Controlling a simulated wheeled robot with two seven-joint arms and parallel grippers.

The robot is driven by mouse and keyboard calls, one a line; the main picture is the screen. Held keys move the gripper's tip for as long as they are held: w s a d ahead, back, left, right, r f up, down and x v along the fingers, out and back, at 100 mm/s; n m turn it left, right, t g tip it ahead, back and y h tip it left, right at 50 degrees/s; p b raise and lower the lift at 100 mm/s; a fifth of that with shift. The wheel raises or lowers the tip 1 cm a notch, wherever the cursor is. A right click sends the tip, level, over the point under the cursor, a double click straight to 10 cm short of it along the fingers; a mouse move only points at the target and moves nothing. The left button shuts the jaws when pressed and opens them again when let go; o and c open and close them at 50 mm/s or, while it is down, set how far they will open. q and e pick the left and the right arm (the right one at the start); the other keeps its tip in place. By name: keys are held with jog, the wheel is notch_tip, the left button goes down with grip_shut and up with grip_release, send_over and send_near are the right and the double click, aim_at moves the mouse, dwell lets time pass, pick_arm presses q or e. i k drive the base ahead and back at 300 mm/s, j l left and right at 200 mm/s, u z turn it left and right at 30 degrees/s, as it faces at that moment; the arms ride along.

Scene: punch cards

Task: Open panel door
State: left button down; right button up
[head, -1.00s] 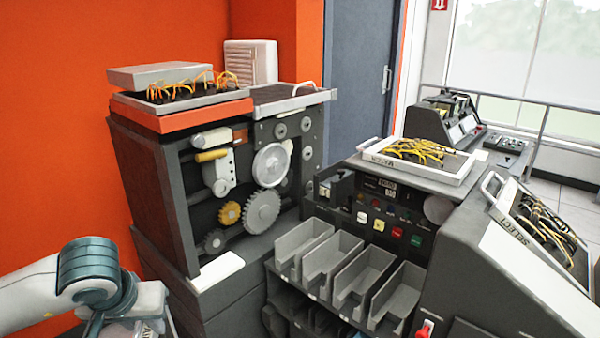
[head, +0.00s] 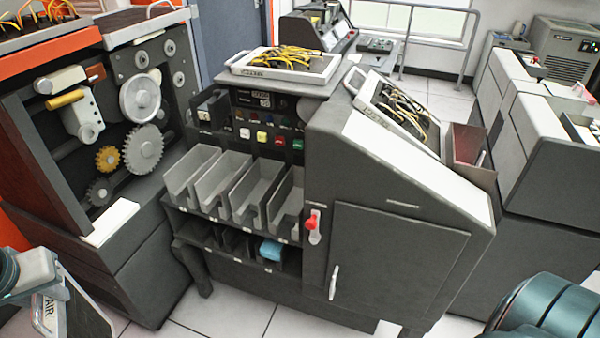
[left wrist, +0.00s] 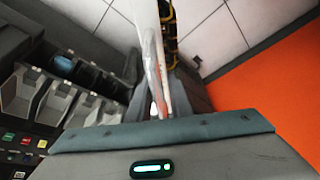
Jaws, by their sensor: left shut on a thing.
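A dark cabinet door (head: 395,262) on the machine's front is closed. It has a light upright handle (head: 333,283), and a red-tipped switch (head: 312,225) sits just left of its top corner. My left gripper (head: 48,288) is at the lower left edge, well away from the door. It is shut on a white-framed panel (head: 72,312) with lettering ending in "AIR". In the left wrist view, the panel's pale edge (left wrist: 147,22) runs between the fingers, with yellow wires beside it. My right arm shows at the lower right; its gripper is out of view.
Grey card bins (head: 236,185) line the machine left of the door. Two wired panels (head: 283,66) (head: 398,108) rest on top of it. A gear cabinet (head: 128,130) stands at the left. Tiled floor (head: 240,312) shows in front, and grey cabinets (head: 540,140) stand at the right.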

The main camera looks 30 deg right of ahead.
aim_at(395, 262)
jog(key=k+l, duration=0.7)
jog(key=l, duration=0.1)
